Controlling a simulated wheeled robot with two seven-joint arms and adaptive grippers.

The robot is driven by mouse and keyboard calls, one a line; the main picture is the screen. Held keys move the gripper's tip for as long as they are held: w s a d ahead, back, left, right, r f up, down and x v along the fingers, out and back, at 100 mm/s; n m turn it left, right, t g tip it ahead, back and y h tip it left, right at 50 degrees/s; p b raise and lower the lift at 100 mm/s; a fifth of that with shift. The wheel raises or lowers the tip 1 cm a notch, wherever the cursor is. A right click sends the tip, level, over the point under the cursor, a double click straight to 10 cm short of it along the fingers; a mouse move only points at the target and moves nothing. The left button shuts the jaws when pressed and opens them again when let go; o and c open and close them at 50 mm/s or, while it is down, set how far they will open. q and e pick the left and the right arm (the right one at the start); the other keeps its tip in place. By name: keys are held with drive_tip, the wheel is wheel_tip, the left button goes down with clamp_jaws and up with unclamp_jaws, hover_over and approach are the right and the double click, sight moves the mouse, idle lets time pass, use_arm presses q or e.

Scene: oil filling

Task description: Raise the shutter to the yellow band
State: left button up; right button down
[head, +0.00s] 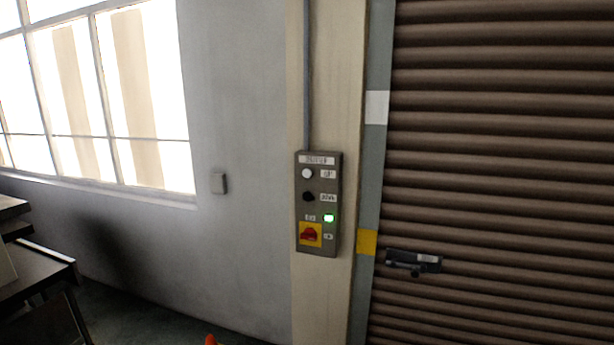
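A brown slatted shutter (500,150) fills the right side of the head view; its bottom edge is out of frame. A dark latch or handle (413,262) is on it. A yellow band (367,242) marks the grey guide rail at the shutter's left, level with the latch. A grey control box (319,204) hangs on the beige post. It has a white button (307,173) on top, a black button (308,196) below it, a lit green lamp (329,218) and a red rotary switch (310,234) on a yellow plate. Neither gripper is in view.
A white band (377,107) sits higher on the rail. A dark shelf or bench (35,275) stands at the lower left under the window.

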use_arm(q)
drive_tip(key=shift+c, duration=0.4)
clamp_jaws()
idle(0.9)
